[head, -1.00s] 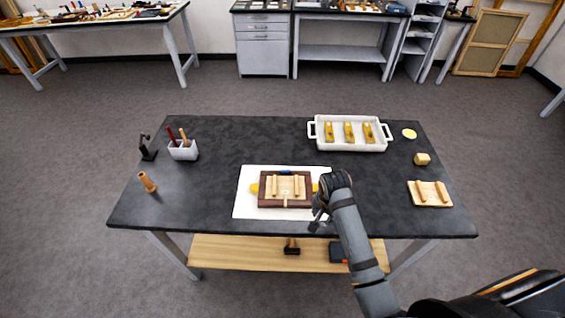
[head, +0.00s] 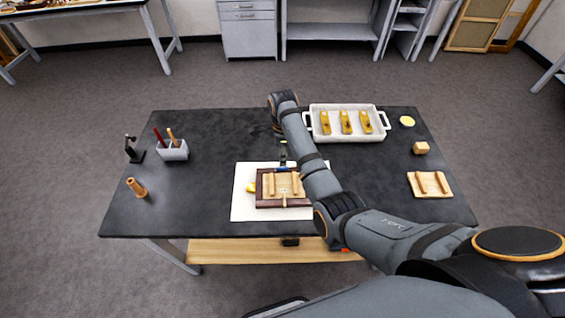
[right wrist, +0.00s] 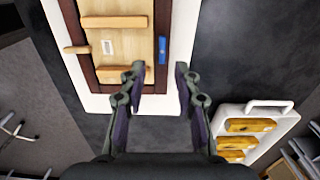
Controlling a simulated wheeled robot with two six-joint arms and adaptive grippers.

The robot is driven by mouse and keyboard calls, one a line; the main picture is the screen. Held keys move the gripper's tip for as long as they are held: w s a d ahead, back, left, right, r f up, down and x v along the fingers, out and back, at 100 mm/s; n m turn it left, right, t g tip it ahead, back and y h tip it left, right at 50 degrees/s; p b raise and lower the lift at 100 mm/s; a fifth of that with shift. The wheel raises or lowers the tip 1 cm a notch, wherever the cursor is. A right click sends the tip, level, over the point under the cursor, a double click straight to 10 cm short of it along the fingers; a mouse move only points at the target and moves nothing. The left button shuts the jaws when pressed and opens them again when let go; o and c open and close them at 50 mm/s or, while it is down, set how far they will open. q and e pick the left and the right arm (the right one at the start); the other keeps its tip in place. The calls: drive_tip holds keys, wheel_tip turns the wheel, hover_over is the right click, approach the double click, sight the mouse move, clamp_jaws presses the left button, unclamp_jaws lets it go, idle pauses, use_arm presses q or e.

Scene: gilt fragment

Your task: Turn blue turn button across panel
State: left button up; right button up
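The panel (head: 284,187) is a pale wooden board with two raised bars, set in a dark brown frame (head: 262,187). The small blue turn button (head: 283,169) is at the middle of the frame's far side. In the right wrist view the blue turn button (right wrist: 162,50) lies lengthwise along the frame rail, beside the panel (right wrist: 117,45). My right gripper (right wrist: 158,72) is open and empty, its fingertips just short of the button in that view. In the head view my right gripper (head: 283,158) is over the far side of the frame, partly hidden by my arm. My left gripper is not in view.
The frame lies on a white sheet (head: 242,207). A wooden tab (head: 284,202) sits at its near side. A white tray (head: 318,135) with yellow blocks stands behind right. A pale board with bars (head: 429,185) lies at right; a pen cup (head: 173,151) stands at left.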

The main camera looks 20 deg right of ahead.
sight(283, 168)
wheel_tip(283, 168, down, 6)
drive_tip(key=shift+w, duration=0.15)
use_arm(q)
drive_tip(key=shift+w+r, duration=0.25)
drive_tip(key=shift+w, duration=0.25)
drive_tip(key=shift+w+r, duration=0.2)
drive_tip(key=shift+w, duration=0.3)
use_arm(e)
clamp_jaws()
